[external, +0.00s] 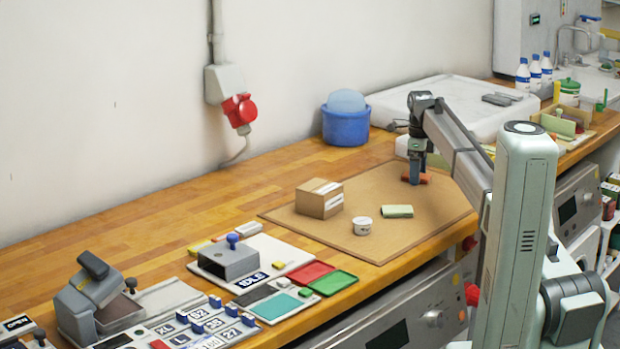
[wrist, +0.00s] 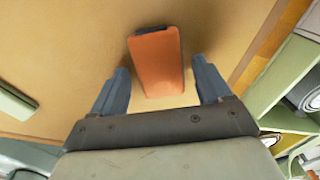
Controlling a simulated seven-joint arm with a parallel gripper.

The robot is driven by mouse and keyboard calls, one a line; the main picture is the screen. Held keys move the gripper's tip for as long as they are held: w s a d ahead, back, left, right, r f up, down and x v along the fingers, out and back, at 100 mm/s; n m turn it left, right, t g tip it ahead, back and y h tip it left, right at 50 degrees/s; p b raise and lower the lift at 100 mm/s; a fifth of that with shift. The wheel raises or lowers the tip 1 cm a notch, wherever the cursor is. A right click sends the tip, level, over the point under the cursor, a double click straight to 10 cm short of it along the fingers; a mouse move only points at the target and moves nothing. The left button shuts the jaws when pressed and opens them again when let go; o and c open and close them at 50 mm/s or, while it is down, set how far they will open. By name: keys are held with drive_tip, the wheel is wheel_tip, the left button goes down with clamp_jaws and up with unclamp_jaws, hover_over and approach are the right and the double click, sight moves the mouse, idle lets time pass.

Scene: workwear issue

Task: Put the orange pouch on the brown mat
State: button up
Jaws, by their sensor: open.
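The orange pouch (wrist: 158,62) lies on the brown mat (wrist: 75,55), between the two fingers of my gripper (wrist: 165,85) in the wrist view. My gripper is open, with a gap on both sides of the pouch. In the external view my gripper (external: 415,180) points down at the right part of the mat (external: 300,220). The pouch (external: 424,178) shows there as a small orange strip, mostly hidden behind the fingers.
On the mat are a cardboard box (external: 318,199), a white tub (external: 362,226) and a green pouch (external: 397,211). A blue bucket (external: 346,126) and a white slab (external: 455,98) stand behind. A stamp and several coloured pads lie to the left.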

wheel_tip(320, 180, up, 12)
drive_tip(key=shift+r, duration=0.2)
idle(0.5)
